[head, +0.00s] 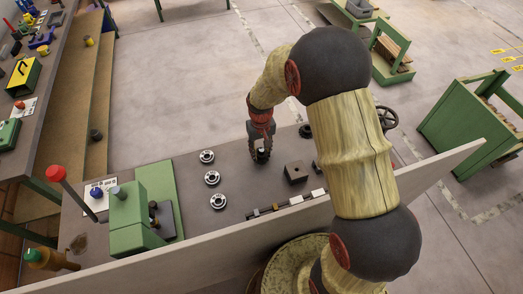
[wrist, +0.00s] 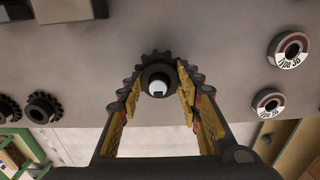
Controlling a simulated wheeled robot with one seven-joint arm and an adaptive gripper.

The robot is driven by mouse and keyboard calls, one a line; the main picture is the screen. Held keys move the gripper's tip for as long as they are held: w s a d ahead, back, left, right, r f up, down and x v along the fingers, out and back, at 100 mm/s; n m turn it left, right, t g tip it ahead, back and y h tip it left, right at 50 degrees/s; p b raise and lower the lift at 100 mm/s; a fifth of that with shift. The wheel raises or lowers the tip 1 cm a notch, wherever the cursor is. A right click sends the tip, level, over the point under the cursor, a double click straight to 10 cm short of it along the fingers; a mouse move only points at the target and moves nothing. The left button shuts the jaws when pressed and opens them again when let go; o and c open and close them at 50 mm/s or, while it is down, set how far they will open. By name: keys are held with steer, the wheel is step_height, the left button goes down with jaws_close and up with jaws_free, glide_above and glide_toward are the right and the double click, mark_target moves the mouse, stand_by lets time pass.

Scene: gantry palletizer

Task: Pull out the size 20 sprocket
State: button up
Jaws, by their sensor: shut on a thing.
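A dark toothed sprocket (wrist: 158,60) is between the fingers of my gripper (wrist: 158,88) in the wrist view. A pale round end shows at its centre; I cannot tell whether it is a shaft through the bore. The fingers are shut on its two sides, and no size marking is readable on it. In the head view my gripper (head: 262,152) points down over the grey bench top (head: 240,180); the sprocket is mostly hidden there. I cannot tell whether it touches the bench. Two more dark sprockets (wrist: 42,107) lie at the left of the wrist view.
Several bearing rings (head: 212,178) stand left of my gripper; two (wrist: 290,48) show labels in the wrist view. A dark block with a hole (head: 297,172) is on the right. A row of small parts (head: 285,205) runs along the near edge. A green machine (head: 132,218) stands left.

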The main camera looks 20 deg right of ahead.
steer(key=shift+a, duration=0.15)
steer(key=shift+w+r+p, duration=0.15)
steer(key=shift+r+p, duration=1.3)
steer(key=shift+r, duration=0.85)
steer(key=shift+a+r+p, duration=0.3)
steer(key=shift+a+r, duration=0.05)
steer(key=shift+r, duration=0.05)
steer(key=shift+d+r+p, duration=0.25)
steer(key=shift+r+p, duration=0.15)
steer(key=shift+r, duration=0.2)
step_height(320, 180, up, 8)
steer(key=p, duration=0.5)
steer(key=shift+f, duration=0.15)
